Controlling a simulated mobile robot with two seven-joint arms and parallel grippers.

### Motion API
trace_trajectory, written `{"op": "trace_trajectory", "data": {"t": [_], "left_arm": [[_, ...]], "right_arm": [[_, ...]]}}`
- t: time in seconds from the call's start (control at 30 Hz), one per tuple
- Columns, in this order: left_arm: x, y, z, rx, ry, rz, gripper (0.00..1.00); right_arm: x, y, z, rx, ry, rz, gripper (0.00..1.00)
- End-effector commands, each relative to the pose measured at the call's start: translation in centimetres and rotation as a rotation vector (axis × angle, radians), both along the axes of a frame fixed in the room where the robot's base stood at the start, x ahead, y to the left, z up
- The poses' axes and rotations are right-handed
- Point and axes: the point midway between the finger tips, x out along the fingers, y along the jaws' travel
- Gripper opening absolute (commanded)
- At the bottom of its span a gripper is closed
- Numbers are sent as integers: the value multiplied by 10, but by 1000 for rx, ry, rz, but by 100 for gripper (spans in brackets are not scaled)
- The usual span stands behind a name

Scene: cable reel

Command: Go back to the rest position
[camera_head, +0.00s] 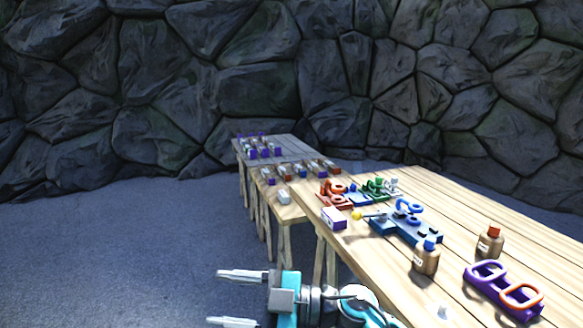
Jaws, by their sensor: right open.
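My right gripper (214,297) is at the bottom centre, left of the near wooden table (455,205). Its two pale fingers point left and are spread wide apart, with nothing between them. It is over the grey floor, clear of the table edge. The arm behind it, teal and grey, runs to the right along the lower edge of the picture. My left gripper is not in view.
Farther tables (283,149) carry small boxes. The floor (110,250) at left is free. Stone walls (150,80) stand behind.

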Motion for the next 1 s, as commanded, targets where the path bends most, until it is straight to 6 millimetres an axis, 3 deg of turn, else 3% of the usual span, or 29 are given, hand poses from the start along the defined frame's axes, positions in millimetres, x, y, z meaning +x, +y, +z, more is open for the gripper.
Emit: {"op": "trace_trajectory", "data": {"t": [0.17,0.27,0.37,0.47,0.6,0.7,0.83,1.0], "left_arm": [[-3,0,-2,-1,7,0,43],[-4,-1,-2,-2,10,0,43],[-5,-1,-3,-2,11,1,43],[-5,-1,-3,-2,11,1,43],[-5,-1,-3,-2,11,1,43],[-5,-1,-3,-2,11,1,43],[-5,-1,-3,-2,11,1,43],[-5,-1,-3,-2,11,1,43]], "right_arm": [[9,-44,-15,281,129,-343,60],[13,-82,-40,348,223,-566,60],[10,-124,-78,354,338,-791,60],[-7,-168,-126,300,471,-1000,60],[-53,-220,-194,151,672,-1226,60],[-91,-246,-231,35,797,-1318,60],[-130,-264,-258,-78,905,-1369,60],[-147,-271,-269,-131,954,-1384,60]]}}
